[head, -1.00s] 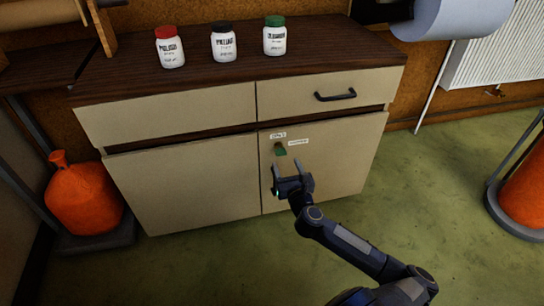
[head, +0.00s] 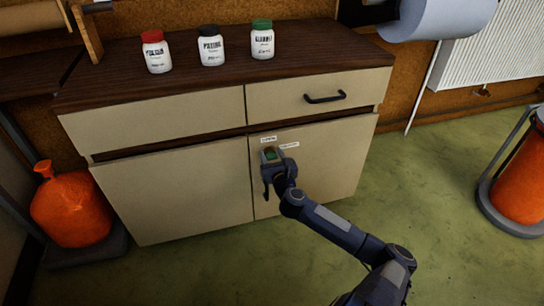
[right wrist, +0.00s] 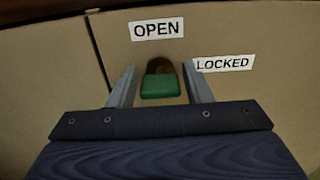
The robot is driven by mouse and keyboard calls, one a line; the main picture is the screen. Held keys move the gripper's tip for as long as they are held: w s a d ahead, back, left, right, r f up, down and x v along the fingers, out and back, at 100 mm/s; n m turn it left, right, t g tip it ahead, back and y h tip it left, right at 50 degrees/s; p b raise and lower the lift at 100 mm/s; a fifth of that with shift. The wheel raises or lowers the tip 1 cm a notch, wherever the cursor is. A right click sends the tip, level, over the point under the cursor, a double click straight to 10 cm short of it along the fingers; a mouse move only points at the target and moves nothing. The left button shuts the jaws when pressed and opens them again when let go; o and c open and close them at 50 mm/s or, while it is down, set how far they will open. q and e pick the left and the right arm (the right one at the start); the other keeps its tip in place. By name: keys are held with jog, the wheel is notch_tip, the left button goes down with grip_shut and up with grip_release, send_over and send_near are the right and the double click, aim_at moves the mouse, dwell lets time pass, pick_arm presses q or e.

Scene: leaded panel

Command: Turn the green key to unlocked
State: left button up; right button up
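The green key (right wrist: 160,86) sits in a brass-coloured lock (right wrist: 159,65) on the right cabinet door (head: 320,165). An OPEN label (right wrist: 157,29) is above the lock and a LOCKED label (right wrist: 224,63) is to its right. My right gripper (head: 271,157) is at the door, with the key between its fingers. In the right wrist view its fingers (right wrist: 160,88) stand on either side of the key, with narrow gaps visible, so it looks open. The key's shaft is hidden behind its green head. My left gripper is not in view.
Three lidded jars, red (head: 157,52), black (head: 211,46) and green (head: 262,40), stand on the cabinet top. A drawer with a black handle (head: 325,98) is above the door. Orange containers (head: 72,205) stand left and right. The floor in front is clear.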

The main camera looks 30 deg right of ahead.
jog(key=c, duration=0.7)
jog(key=shift+o, duration=0.2)
jog(key=shift+n, duration=0.4)
jog(key=n, duration=0.3)
jog(key=shift+n, duration=0.3)
jog(key=n, duration=0.4)
jog(key=shift+a+n, duration=0.1)
jog(key=shift+n, duration=0.2)
jog(key=n, duration=0.4)
jog(key=shift+f, duration=0.1)
jog(key=shift+f+n+p, duration=0.1)
jog(key=shift+n+p, duration=0.25)
jog(key=shift+n, duration=1.65)
